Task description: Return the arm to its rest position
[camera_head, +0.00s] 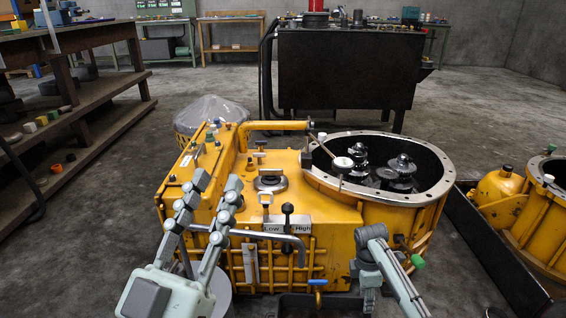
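My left gripper (217,181) comes in from the lower left. Its two grey-green fingers point up and stand apart, with nothing seen between them. They appear in front of the left part of the yellow transmission housing (330,208); I cannot tell whether they touch it. My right gripper (372,236) shows only in part, as grey links in front of the housing's lower right side. Its fingers overlap in the view, so their opening is unclear. No held part is visible there. The housing's round opening at the right contains dark gears (401,170).
A black lever (287,214) stands by the Low/High plate. A yellow pipe (280,125) runs along the housing's top. A second yellow housing (500,190) sits at the right edge. A wooden bench (105,105) stands left and a black cabinet (350,70) behind.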

